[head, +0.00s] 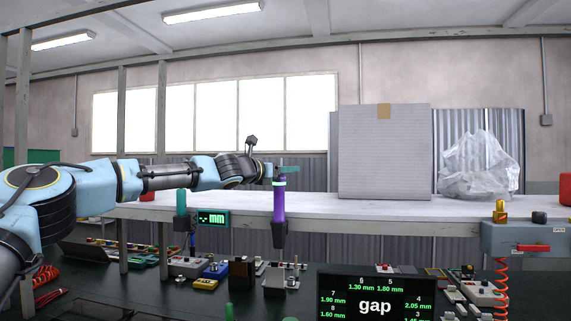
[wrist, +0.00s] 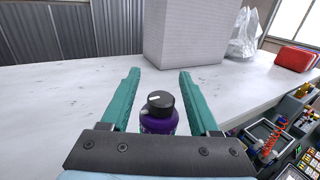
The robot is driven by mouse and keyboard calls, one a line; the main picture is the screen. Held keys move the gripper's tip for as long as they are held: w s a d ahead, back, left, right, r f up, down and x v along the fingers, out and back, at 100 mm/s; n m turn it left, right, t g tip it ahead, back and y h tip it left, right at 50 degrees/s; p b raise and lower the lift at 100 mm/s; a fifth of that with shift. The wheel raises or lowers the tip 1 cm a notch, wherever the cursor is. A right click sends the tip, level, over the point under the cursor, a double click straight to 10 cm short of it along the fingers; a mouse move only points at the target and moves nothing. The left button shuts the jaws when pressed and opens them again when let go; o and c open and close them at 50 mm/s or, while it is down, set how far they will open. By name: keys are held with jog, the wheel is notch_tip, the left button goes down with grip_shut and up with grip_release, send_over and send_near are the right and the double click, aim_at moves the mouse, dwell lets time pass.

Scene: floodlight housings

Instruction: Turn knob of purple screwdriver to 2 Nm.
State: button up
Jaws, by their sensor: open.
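The purple screwdriver (head: 279,204) hangs upright in front of the bench in the head view, with a light green band near its top. In the wrist view its purple body (wrist: 159,122) and black top knob (wrist: 160,104) with a white mark show between the teal fingers. My gripper (wrist: 158,75) is open, one finger on each side of the knob, with visible gaps. In the head view my gripper (head: 283,169) is at the screwdriver's top. I cannot read any torque scale.
A white bench (head: 380,207) runs behind, with a large grey box (head: 384,150) and a clear plastic bag (head: 478,166). A dark table below holds several small parts. A "gap" display (head: 376,306) stands at the front. A small "mm" display (head: 212,218) is left of the screwdriver.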

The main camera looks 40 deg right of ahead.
jog(key=shift+d, duration=0.1)
jog(key=shift+c, duration=0.3)
grip_shut()
